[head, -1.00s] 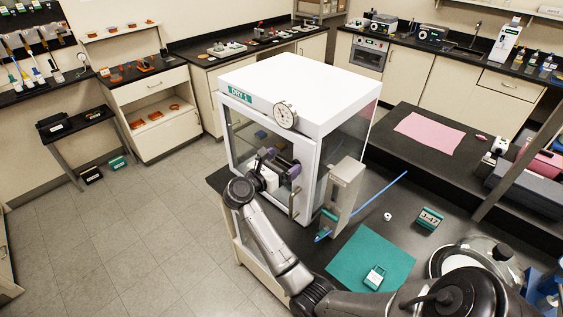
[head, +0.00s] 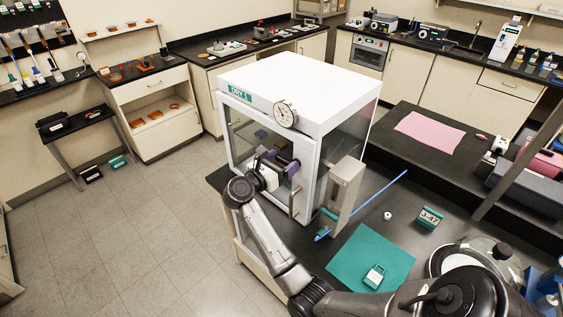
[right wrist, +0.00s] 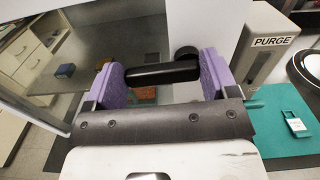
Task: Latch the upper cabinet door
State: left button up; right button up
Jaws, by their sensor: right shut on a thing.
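The white dry cabinet (head: 300,88), labelled DRY 1, stands on the black bench with a round gauge on its top front edge. Its glass-fronted door (head: 238,132) appears closed or nearly so; I cannot tell if it is flush. My right gripper (head: 282,163) is at the door's right side. In the right wrist view its purple fingers (right wrist: 164,78) are shut on a black latch handle (right wrist: 160,73), which lies crosswise between them. A round black pivot (right wrist: 186,54) joins it to the white frame. My left gripper is not in view.
A grey box (head: 345,187) marked PURGE in the wrist view stands right of the door, with a blue rod behind it. A grey vertical handle (head: 294,203) is below my gripper. A teal mat (head: 350,258) lies on the bench.

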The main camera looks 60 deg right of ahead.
jog(key=n, duration=0.2)
jog(key=f+n, duration=0.1)
jog(key=n, duration=0.1)
jog(key=n+p, duration=0.3)
jog(key=n, duration=0.1)
jog(key=s+f+n+p, duration=0.1)
jog(key=n+p, duration=0.1)
jog(key=n, duration=0.2)
jog(key=f+n+p, duration=0.1)
jog(key=n+p, duration=0.2)
jog(key=n, duration=0.2)
jog(key=shift+s+a+f+p, duration=0.25)
jog(key=shift+s+p, duration=0.1)
jog(key=shift+s, duration=0.05)
jog(key=shift+n, duration=0.3)
jog(key=o, duration=0.8)
